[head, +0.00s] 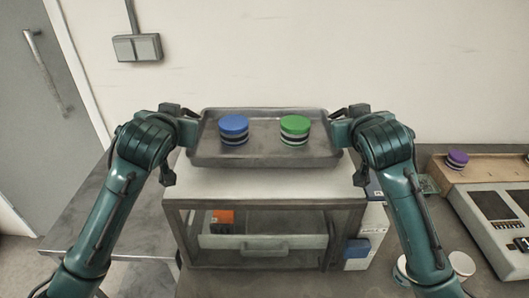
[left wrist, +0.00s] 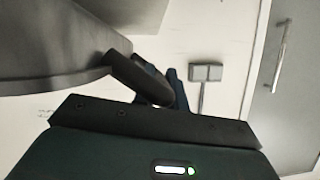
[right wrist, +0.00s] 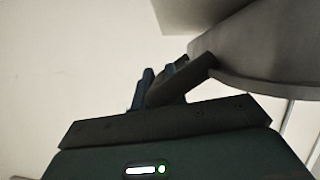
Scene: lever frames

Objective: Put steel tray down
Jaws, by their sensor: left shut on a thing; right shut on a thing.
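The steel tray (head: 264,158) is grey, shallow and looks level in the head view. It is above or on the top of a white box-shaped cabinet (head: 262,184); I cannot tell whether it touches. A blue-lidded round container (head: 234,126) and a green-lidded one (head: 295,126) stand upright on it. My left gripper (head: 190,118) is shut on the tray's left end, and my right gripper (head: 340,118) is shut on its right end. The tray's edge also shows in the left wrist view (left wrist: 60,62) and the right wrist view (right wrist: 250,50).
The cabinet has a glass front with a handle (head: 263,246) and an orange item (head: 222,216) inside. A grey bench (head: 105,215) at left has clear room. At right are a device with dark panels (head: 492,206) and a purple-lidded container (head: 456,159). White round lids (head: 461,264) lie nearer.

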